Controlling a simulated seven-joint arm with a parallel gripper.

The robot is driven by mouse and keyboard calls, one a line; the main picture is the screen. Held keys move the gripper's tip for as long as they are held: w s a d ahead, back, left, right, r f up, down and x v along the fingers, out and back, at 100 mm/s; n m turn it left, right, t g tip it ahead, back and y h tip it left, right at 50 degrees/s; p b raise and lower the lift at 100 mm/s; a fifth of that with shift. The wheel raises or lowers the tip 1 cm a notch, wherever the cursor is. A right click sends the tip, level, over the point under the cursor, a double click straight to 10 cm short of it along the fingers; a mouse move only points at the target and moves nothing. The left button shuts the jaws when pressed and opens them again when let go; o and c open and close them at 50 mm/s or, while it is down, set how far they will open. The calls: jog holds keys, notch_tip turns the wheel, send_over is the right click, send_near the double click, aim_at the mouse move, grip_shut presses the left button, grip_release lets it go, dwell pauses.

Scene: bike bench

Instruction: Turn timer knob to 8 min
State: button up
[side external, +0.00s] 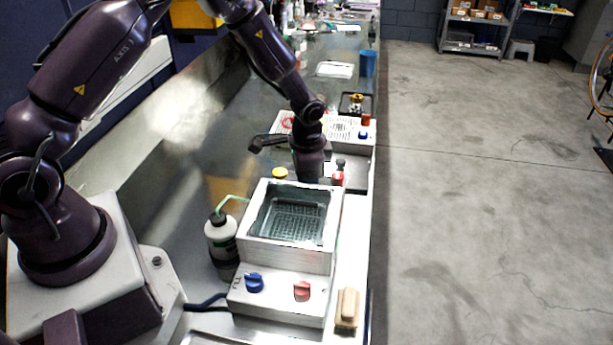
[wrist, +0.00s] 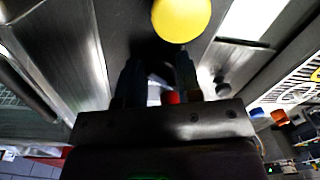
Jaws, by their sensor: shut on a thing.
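I cannot read the knob markings or tell which is the timer. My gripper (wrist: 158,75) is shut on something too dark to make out. In the side view, it points down behind the basin, away from both knobs, and its fingertips are hidden. In the wrist view, a small red thing (wrist: 173,97) shows between the fingers. I cannot tell whether they touch it. A round yellow cap (wrist: 181,18) is just beyond the fingers.
A bottle with a green tube (side external: 222,240) stands left of the box, and a wooden-backed brush (side external: 347,309) lies at its right. Behind the arm is another pale unit with an orange-red knob (side external: 366,119) and a blue knob (side external: 363,135). A blue cup (side external: 368,63) stands farther back.

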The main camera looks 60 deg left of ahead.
dwell(0.3)
jog(key=o, duration=0.9)
jog(key=shift+o, duration=0.2)
jog(key=shift+r, duration=0.1)
notch_tip(320, 180, up, 13)
jog(key=shift+s+d, duration=0.15)
jog(key=shift+d, duration=0.25)
